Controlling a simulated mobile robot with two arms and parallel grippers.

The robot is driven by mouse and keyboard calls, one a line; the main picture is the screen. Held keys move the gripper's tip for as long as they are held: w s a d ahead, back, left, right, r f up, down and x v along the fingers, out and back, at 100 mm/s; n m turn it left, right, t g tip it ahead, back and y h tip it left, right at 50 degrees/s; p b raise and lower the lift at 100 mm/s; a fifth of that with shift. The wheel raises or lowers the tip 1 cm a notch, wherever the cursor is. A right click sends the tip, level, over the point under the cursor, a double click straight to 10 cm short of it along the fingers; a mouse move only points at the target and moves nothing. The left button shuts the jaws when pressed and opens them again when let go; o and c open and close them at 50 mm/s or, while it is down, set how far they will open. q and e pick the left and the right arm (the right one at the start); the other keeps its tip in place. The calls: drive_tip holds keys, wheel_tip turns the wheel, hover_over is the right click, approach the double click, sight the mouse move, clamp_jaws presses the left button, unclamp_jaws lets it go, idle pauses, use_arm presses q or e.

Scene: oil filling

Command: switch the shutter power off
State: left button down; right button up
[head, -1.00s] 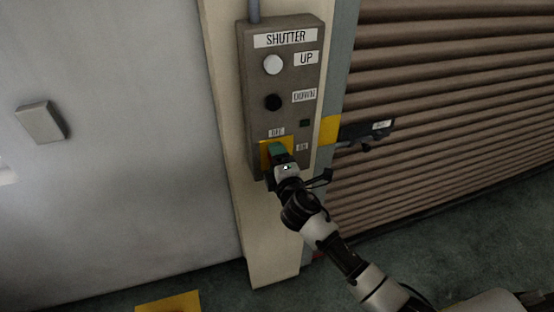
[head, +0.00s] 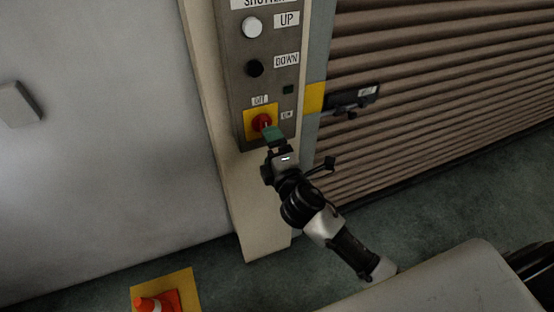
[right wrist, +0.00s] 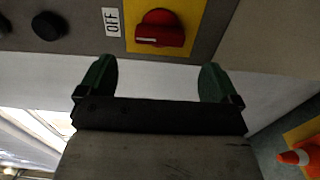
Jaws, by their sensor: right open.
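The red rotary switch (head: 262,122) sits on a yellow plate (head: 249,113) low on the grey shutter control box (head: 241,92). An OFF label (head: 260,100) is above it and an ON label (head: 287,115) is to its right. In the right wrist view the red switch (right wrist: 160,28) has its white mark at the left end, on the side of the OFF label (right wrist: 111,21). My right gripper (head: 273,134) is just below and in front of the switch. My left gripper is out of view.
The white UP button (head: 252,27), black DOWN button (head: 255,68) and a small dark green indicator (head: 288,89) are above on the box. A shutter latch (head: 350,98) is to the right. An orange cone (head: 158,302) stands on the floor at lower left.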

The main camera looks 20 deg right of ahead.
drive_tip(key=shift+s+b, duration=0.3)
drive_tip(key=shift+s, duration=1.45)
drive_tip(key=shift+f, duration=0.1)
drive_tip(key=s+d+f+m+g+b, duration=0.1)
drive_tip(key=s+d+f+m+g, duration=0.15)
drive_tip(key=f, duration=0.85)
drive_tip(key=s+d+f+m+g+b, duration=0.1)
drive_tip(key=s+f+m+g, duration=0.15)
drive_tip(key=f, duration=0.95)
drive_tip(key=s+d+f+m+g+b, duration=0.1)
drive_tip(key=s+f+g, duration=0.15)
drive_tip(key=f, duration=0.85)
drive_tip(key=s+d+f+m+g, duration=0.2)
drive_tip(key=s+f+m+g, duration=0.3)
drive_tip(key=s+f, duration=0.85)
drive_tip(key=s+f+m+g, duration=0.1)
drive_tip(key=s+f, duration=0.2)
drive_tip(key=s, duration=0.3)
drive_tip(key=s+f+m+g+b, duration=0.1)
drive_tip(key=s+f+m+g, duration=0.1)
drive_tip(key=s+f, duration=0.2)
drive_tip(key=s+f+m+g+b, duration=0.1)
drive_tip(key=s+f+m, duration=0.1)
drive_tip(key=s, duration=0.8)
drive_tip(key=shift+s+d+f+h, duration=0.2)
drive_tip(key=shift+d+f+h, duration=0.1)
drive_tip(key=shift+f, duration=0.45)
drive_tip(key=shift+g, duration=0.25)
